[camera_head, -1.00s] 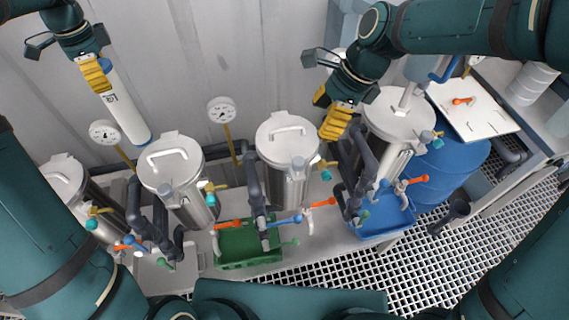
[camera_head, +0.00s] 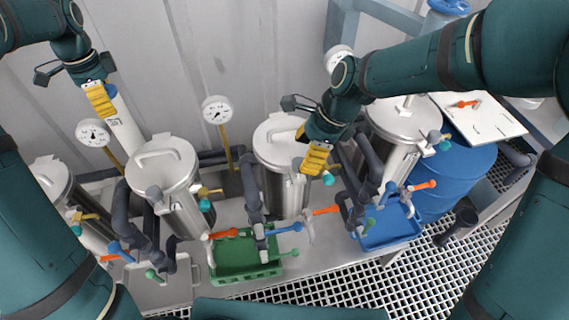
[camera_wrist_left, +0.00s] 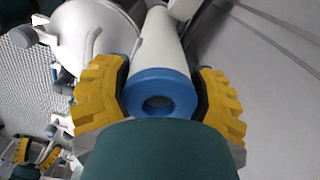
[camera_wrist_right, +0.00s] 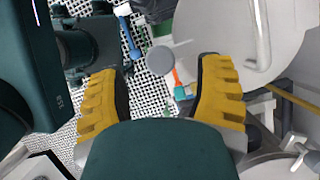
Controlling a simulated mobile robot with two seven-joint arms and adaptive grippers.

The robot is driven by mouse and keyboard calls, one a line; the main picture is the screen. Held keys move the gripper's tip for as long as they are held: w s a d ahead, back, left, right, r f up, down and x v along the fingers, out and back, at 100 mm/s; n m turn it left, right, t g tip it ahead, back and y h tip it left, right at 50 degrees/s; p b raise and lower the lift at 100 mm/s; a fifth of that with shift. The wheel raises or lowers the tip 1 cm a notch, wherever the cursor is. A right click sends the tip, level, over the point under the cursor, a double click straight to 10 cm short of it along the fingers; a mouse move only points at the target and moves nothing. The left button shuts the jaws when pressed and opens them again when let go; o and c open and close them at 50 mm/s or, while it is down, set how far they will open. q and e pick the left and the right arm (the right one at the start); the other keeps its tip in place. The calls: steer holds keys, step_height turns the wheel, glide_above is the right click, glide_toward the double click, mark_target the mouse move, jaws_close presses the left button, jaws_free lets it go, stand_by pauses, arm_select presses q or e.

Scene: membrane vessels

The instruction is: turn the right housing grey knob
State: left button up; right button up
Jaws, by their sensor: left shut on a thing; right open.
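My left gripper (camera_head: 100,99) is shut on a white tube (camera_head: 124,128); its blue end ring (camera_wrist_left: 158,93) sits between the fingers in the left wrist view. My right gripper (camera_head: 315,159) is open and empty, above the right edge of the centre steel housing (camera_head: 292,190). It covers that housing's grey knob in the head view. In the right wrist view a round grey knob (camera_wrist_right: 160,60) lies beyond and between the open fingers, apart from them. The rightmost housing (camera_head: 396,155) has a similar grey knob (camera_head: 432,137) at its right side.
Orange and blue valve handles and grey pipes stand in front of the housings. A green tray (camera_head: 238,258) and a blue tray (camera_head: 392,231) lie below. A pressure gauge (camera_head: 217,110) stands by the wall; a blue barrel (camera_head: 455,172) is at right.

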mark_target(300, 162)
steer(key=shift+b+x, duration=0.35)
steer(key=shift+x, duration=1.55)
jaws_close()
